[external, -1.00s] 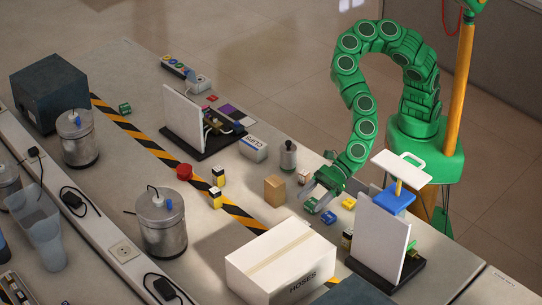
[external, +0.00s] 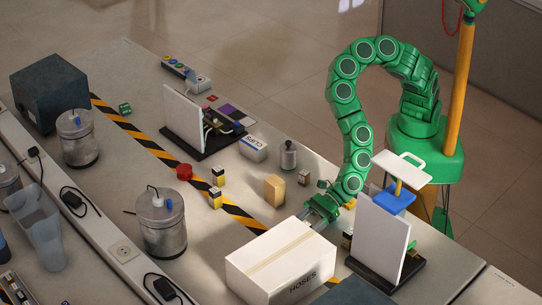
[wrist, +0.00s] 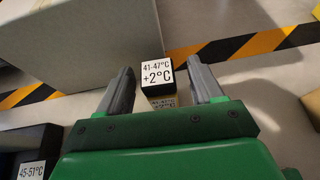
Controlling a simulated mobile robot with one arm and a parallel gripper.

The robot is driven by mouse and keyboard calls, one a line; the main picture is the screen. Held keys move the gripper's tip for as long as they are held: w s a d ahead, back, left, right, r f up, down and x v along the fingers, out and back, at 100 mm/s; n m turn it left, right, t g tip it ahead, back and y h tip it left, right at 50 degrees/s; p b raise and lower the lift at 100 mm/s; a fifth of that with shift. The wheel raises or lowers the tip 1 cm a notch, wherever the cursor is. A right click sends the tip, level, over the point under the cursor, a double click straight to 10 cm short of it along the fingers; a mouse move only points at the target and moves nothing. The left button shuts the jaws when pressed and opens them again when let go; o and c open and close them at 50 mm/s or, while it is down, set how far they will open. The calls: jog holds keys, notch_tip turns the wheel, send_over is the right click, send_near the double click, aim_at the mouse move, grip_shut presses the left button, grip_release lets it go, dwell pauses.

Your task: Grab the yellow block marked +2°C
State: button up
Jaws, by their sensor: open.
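The block marked +2°C (wrist: 157,74) is in the wrist view, with a white label reading "41-47°C +2°C", a black band and a yellowish lower side. It stands between the two fingers of my gripper (wrist: 160,82), with a gap visible on each side. My gripper is open and holds nothing. In the external view my gripper (external: 315,221) is low behind the white HOSES box (external: 282,262). I cannot make out the block between the fingers there.
The HOSES box also fills the upper left of the wrist view (wrist: 70,40), close to the block. Another block, marked 45-51°C (wrist: 32,170), is at lower left. A white upright panel (external: 381,238) stands right of my gripper. Striped tape (wrist: 245,46) runs behind the block.

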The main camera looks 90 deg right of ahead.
jog(key=shift+x, duration=1.5)
jog(key=shift+c, duration=0.3)
jog(key=c, duration=1)
jog(key=shift+s, duration=0.1)
